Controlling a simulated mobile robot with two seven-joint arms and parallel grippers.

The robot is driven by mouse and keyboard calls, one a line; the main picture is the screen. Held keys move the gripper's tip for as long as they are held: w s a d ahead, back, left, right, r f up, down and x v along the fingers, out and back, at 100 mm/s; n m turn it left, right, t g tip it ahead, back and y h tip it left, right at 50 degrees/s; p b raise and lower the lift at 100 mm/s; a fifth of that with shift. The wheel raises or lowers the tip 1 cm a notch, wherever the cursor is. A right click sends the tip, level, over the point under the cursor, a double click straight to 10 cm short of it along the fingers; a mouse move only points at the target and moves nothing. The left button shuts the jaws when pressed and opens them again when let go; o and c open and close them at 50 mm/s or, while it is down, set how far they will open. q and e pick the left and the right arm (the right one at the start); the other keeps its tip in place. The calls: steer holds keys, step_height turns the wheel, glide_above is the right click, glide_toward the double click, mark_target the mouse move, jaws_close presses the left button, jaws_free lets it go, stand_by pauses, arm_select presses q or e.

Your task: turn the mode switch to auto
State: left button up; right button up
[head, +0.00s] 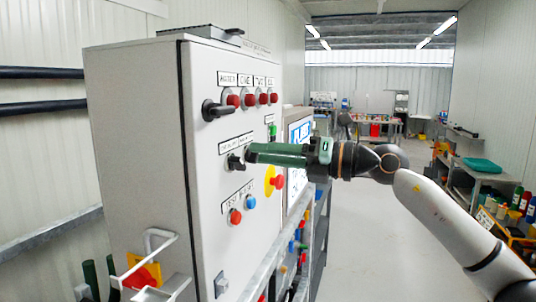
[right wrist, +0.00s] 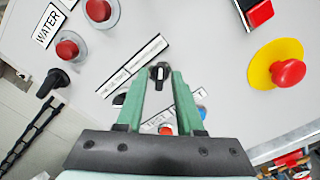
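The mode switch (head: 235,162) is a small black selector knob on the front of the grey control cabinet (head: 140,150), under a white label strip too small to read. In the right wrist view the switch (right wrist: 159,76) shows at the far end of the fingers, with a pale line along its handle. My right gripper (head: 249,154) has green fingers pointing at the panel. In the right wrist view the right gripper (right wrist: 159,84) is open, one finger on each side of the knob; contact cannot be told. My left gripper is not in view.
A larger black rotary handle (head: 216,110) and several red lamps (head: 250,100) sit above. Below are a red button (head: 236,216) and a blue one (head: 251,201). A red emergency stop on yellow (head: 277,181) is close under my right gripper. The aisle floor (head: 365,240) is clear.

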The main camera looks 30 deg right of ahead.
steer(key=shift+o, duration=0.4)
steer(key=shift+s+d, duration=0.1)
steer(key=b+v, duration=0.6)
steer(key=v, duration=0.6)
steer(key=shift+s, duration=0.15)
steer(key=shift+d, duration=0.1)
